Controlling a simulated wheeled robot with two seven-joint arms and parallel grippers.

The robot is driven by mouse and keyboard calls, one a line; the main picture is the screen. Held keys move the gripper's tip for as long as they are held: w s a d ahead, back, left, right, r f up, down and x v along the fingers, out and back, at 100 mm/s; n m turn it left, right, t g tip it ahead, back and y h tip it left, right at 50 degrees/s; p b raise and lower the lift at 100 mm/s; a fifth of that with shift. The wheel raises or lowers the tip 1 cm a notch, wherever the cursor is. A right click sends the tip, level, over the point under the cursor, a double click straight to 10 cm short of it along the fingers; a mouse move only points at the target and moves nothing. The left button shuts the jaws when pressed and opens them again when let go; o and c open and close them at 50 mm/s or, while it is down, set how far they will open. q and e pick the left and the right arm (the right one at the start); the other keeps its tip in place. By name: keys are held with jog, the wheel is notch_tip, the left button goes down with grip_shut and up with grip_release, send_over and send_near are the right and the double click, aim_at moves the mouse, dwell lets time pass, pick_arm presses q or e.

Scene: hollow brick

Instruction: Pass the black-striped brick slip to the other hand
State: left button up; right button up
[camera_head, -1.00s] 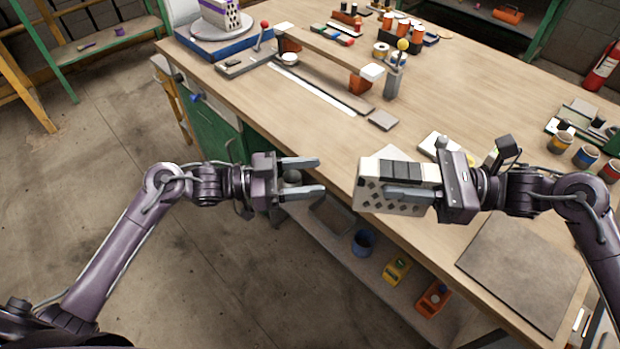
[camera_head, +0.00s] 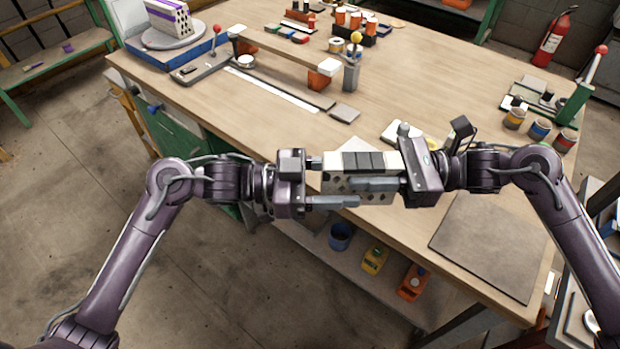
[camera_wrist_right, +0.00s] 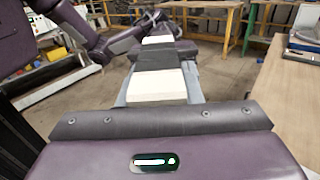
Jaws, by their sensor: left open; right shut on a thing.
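The black-striped brick slip (camera_head: 347,160) is a white block with black bands on top and dark holes in its side. My right gripper (camera_head: 373,184) is shut on it and holds it level above the workbench's front edge. In the right wrist view the slip (camera_wrist_right: 159,85) runs straight out from the gripper, with my left gripper at its far end. My left gripper (camera_head: 335,182) is open, facing the slip's left end. Its fingers reach along both sides of that end. Whether they touch it I cannot tell.
The wooden workbench (camera_head: 440,100) lies behind and below the grippers. A purple-striped brick (camera_head: 168,20) sits on a turntable at the back left. A grey board (camera_head: 488,245) lies at the front right. Paint pots (camera_head: 539,130) stand on the right. A lower shelf holds a blue cup (camera_head: 341,236).

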pick_arm(q)
jog(key=shift+w+d, duration=0.1)
jog(key=shift+d, duration=0.85)
jog(key=c, duration=1.2)
pick_arm(e)
jog(key=o, duration=1.2)
jog(key=shift+d, duration=0.1)
